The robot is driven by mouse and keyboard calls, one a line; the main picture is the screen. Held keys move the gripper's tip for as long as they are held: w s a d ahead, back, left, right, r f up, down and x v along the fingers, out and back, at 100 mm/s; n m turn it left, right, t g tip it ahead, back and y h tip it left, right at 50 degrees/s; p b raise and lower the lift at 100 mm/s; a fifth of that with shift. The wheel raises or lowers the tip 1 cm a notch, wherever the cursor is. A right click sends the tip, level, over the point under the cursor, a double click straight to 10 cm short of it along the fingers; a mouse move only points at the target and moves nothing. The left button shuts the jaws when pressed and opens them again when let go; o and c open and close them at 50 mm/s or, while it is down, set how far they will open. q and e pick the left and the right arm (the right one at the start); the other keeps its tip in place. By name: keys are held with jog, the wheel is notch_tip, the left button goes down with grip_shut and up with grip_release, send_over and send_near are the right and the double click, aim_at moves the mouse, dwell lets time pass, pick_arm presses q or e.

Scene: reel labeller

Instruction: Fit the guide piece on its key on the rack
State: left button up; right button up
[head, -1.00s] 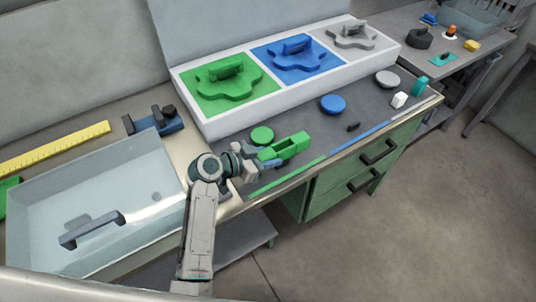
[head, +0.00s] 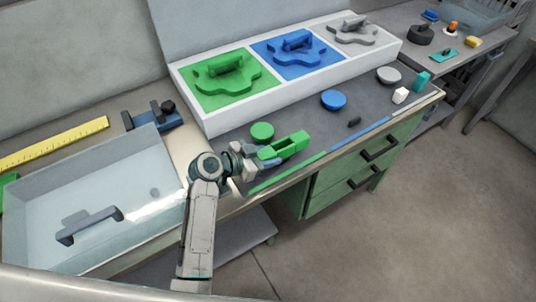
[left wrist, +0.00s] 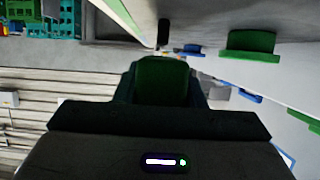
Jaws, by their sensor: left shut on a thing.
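My left gripper (head: 268,157) is shut on a green guide piece (head: 289,145), a boxy block with an open recess, and holds it over the front of the grey bench top. The held piece also shows between the jaws in the left wrist view (left wrist: 162,80). The white rack (head: 215,126) stands behind it, with a green panel (head: 207,100), a blue panel (head: 278,68) and a grey panel. Each panel bears a raised wavy shape with a bar on top; the green one (head: 226,78) is nearest my gripper. My right gripper is not in view.
Green (head: 262,131), blue (head: 334,100) and grey (head: 388,75) discs lie in front of the rack. A small black piece (head: 354,122), a white block (head: 400,95) and a teal block (head: 422,80) are to the right. A clear bin (head: 100,238) stands left.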

pick_arm(q)
jog(key=shift+a+r, duration=0.1)
jog(key=shift+r, duration=0.25)
jog(key=shift+f, duration=0.15)
jog(key=shift+f, duration=0.25)
jog(key=shift+s+r, duration=0.1)
jog(key=shift+d+r, duration=0.2)
jog(key=shift+r, duration=0.05)
dwell(0.5)
jog(key=shift+f, duration=0.1)
